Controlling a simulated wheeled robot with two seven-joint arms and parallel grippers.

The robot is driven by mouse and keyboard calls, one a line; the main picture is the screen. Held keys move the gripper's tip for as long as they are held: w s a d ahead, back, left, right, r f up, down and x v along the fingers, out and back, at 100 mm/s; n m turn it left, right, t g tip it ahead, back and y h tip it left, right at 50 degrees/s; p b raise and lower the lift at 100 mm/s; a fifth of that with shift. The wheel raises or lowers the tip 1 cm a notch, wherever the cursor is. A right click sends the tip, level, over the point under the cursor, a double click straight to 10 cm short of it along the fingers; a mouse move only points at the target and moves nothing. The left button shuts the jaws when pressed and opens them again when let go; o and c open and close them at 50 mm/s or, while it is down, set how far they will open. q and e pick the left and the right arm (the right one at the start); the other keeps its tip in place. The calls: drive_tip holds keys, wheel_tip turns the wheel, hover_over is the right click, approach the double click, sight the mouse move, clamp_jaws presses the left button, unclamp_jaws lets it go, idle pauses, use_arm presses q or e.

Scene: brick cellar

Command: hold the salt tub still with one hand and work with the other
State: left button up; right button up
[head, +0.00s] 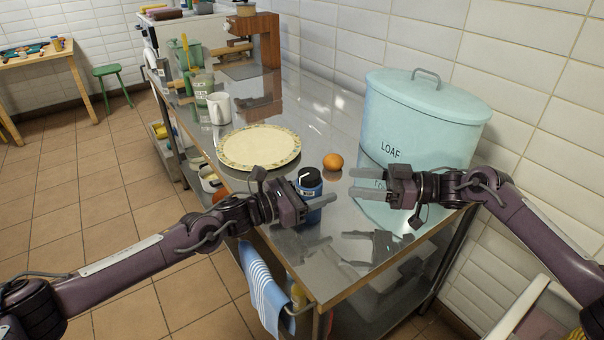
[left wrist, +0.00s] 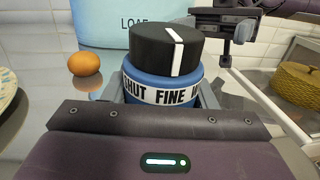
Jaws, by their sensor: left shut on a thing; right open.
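The salt tub (head: 311,187) is a small blue tub with a black lid, upright on the steel table near its front edge. In the left wrist view the tub (left wrist: 165,95) has a white band reading "SHUT FINE", and its black lid (left wrist: 165,47) carries a white stripe. My left gripper (head: 312,202) is shut on the tub's body from the left, below the lid. My right gripper (head: 366,187) is open and empty, to the right of the tub and apart from it. Its fingers point left, in front of the bread bin.
A pale blue bin marked "LOAF" (head: 430,110) stands at the right against the tiled wall. A patterned plate (head: 259,147) and a white mug (head: 219,108) are farther back left. The table's front right corner (head: 345,270) is bare.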

sight(301, 172)
drive_tip(key=shift+n+t, duration=0.5)
drive_tip(key=shift+n, duration=0.2)
drive_tip(key=a, duration=0.8)
drive_tip(key=w+a+r, duration=0.1)
drive_tip(key=a, duration=0.4)
drive_tip(key=shift+w, duration=0.1)
